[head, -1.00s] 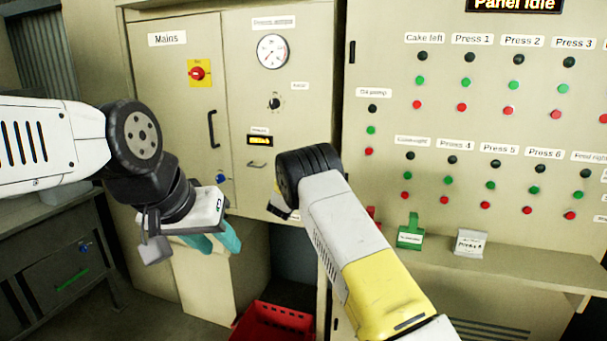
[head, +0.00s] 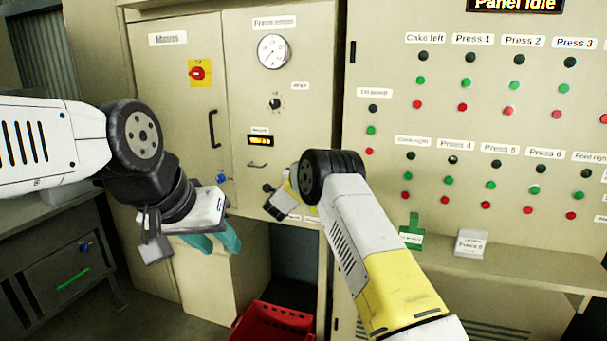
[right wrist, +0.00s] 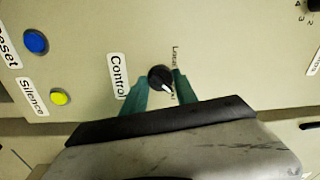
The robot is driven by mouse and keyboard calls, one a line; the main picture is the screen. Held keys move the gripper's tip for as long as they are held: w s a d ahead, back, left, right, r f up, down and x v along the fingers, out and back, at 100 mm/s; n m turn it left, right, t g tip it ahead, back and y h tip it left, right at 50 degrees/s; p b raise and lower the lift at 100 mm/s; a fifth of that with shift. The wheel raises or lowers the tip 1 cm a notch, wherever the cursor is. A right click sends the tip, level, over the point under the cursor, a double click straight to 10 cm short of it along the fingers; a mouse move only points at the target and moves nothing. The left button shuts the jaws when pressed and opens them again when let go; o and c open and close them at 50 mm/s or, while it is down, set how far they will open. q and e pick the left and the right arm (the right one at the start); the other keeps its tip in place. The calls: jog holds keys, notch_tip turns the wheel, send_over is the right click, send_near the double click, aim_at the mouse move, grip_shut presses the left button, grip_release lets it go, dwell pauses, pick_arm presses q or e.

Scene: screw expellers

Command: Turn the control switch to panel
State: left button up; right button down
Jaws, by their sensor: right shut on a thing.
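The control switch (right wrist: 160,78) is a small round black knob with a white pointer, beside the "Control" label (right wrist: 118,77) in the right wrist view. The pointer slants toward the lower right of that picture. A "Local" mark shows above its end; the other mark is mostly hidden by a finger. My right gripper (right wrist: 158,92) has its teal fingers on both sides of the knob and is shut on it. In the head view my right arm hides most of this spot. My left gripper (head: 212,242) hangs empty in front of the left cabinet, its teal fingers slightly apart.
In the right wrist view a blue button (right wrist: 36,41) and a yellow button (right wrist: 60,97) sit near the control switch. A red crate (head: 272,325) stands below.

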jog(key=shift+m, duration=0.3)
jog(key=c, duration=1)
grip_release()
jog(key=shift+o, duration=0.2)
jog(key=v, duration=0.7)
jog(key=shift+s, duration=0.4)
jog(key=shift+a, duration=0.1)
